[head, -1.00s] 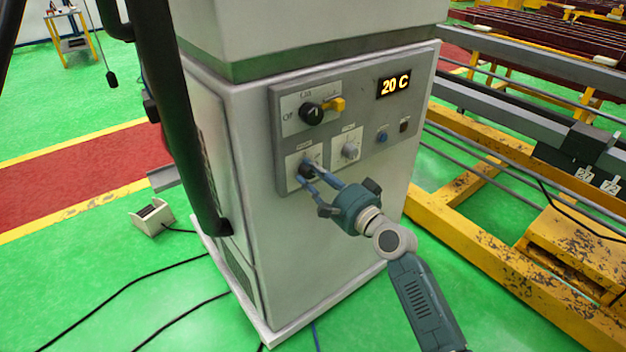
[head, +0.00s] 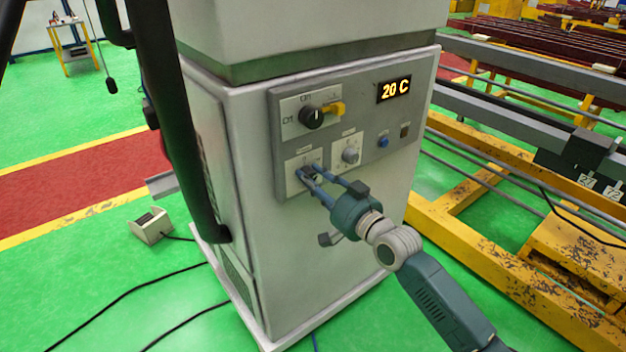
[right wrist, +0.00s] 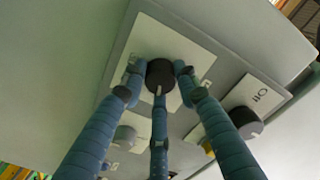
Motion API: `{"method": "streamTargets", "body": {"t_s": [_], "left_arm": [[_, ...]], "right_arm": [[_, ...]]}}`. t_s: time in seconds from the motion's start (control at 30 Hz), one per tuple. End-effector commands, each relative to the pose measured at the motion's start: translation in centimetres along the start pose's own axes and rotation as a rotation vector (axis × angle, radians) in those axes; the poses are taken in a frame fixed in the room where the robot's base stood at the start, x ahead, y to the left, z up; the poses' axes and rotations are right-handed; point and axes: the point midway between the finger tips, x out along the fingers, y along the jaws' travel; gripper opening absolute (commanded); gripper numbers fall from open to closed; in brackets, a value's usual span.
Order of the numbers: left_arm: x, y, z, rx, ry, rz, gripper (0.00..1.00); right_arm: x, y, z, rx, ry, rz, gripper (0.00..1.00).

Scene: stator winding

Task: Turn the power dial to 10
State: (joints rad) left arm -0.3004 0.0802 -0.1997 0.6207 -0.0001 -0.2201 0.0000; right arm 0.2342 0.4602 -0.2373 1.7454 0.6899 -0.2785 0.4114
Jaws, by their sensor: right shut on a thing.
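The control panel (head: 365,105) is on the front of a grey cabinet. A small dark dial (right wrist: 160,73) sits on the lower left white plate (head: 293,184); its label is too small to read. My right gripper (head: 308,172) has its three blue fingers closed around this dial. In the right wrist view the fingertips touch the dial's sides, and its white pointer mark faces the bottom of the picture. The dial's scale is mostly hidden by the fingers. A lit display (head: 394,89) reads 20 C. My left gripper is not in view.
A grey knob (head: 351,155) is just right of the held dial. A blue button (head: 383,142) is to the right. Yellow frames (head: 470,235) stand close on the right.

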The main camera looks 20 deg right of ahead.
Motion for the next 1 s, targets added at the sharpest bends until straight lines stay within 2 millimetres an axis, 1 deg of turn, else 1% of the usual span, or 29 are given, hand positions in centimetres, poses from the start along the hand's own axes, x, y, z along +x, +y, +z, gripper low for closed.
{"method": "streamTargets", "body": {"t_s": [0.03,0.2,0.4,0.93,0.97,1.0], "left_arm": [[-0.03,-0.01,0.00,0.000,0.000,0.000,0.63],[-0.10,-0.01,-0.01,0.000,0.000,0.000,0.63],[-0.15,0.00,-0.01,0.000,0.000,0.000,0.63],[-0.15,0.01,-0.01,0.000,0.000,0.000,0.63],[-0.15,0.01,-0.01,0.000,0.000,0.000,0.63],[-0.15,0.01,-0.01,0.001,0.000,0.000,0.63]], "right_arm": [[-0.03,0.07,0.47,-0.031,-0.010,0.002,0.04],[-0.03,0.12,0.54,-0.120,-0.011,0.002,0.04],[-0.04,0.17,0.61,-0.180,-0.012,0.002,0.04],[-0.05,0.25,0.73,-0.204,-0.014,0.004,0.04],[-0.05,0.25,0.73,-0.204,-0.014,0.004,0.32],[-0.05,0.26,0.74,-0.203,-0.015,0.004,0.40]]}}
